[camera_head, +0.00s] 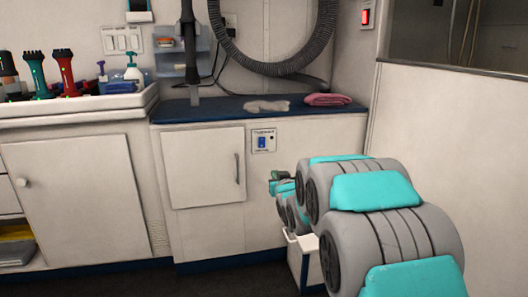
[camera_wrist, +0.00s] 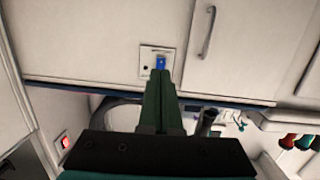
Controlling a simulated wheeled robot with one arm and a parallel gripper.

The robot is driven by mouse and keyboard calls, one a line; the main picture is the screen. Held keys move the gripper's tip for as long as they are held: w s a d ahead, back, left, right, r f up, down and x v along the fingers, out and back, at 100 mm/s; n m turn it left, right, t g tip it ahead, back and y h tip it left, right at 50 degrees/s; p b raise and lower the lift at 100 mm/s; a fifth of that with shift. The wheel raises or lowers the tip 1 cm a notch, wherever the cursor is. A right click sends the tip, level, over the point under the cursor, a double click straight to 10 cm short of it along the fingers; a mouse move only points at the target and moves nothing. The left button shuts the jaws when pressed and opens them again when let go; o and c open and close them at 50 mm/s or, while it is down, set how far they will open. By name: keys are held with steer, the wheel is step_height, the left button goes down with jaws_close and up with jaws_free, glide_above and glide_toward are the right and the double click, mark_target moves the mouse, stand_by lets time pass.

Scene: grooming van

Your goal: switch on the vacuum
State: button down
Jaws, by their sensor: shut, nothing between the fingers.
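A small white switch plate with a blue rocker switch (camera_head: 262,142) is on the front of the white cabinet, right of its door. Its lettering is too small to read surely. The blue switch also shows in the wrist view (camera_wrist: 161,62), just beyond my fingertips. My gripper (camera_wrist: 158,72) is shut and empty, its green fingers pointing toward the plate and covering its near edge. In the head view my gripper (camera_head: 273,179) is below and slightly right of the plate, apart from it in the picture. The gap in depth is unclear.
A black ribbed hose (camera_head: 232,48) hangs on the wall above the blue counter mat (camera_head: 225,107). A pink towel (camera_head: 328,99) and a grey cloth (camera_head: 268,106) lie there. A red lit switch (camera_head: 366,16) is upper right. The cabinet door handle (camera_head: 237,168) sticks out left of the plate.

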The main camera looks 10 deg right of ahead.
mark_target(262, 140)
steer(key=shift+w+d+r+t+y+b, duration=0.15)
steer(key=shift+w+r+t+b, duration=0.25)
steer(key=shift+w+t, duration=0.55)
steer(key=shift+w+r+t+y+b, duration=0.3)
steer(key=shift+w+t, duration=0.45)
steer(key=shift+w, duration=0.3)
steer(key=w, duration=0.4)
steer(key=w+r+b, duration=0.1)
steer(key=w, duration=0.4)
steer(key=w+r, duration=0.1)
steer(key=w, duration=0.3)
steer(key=shift+w, duration=0.35)
steer(key=shift+w+r, duration=0.1)
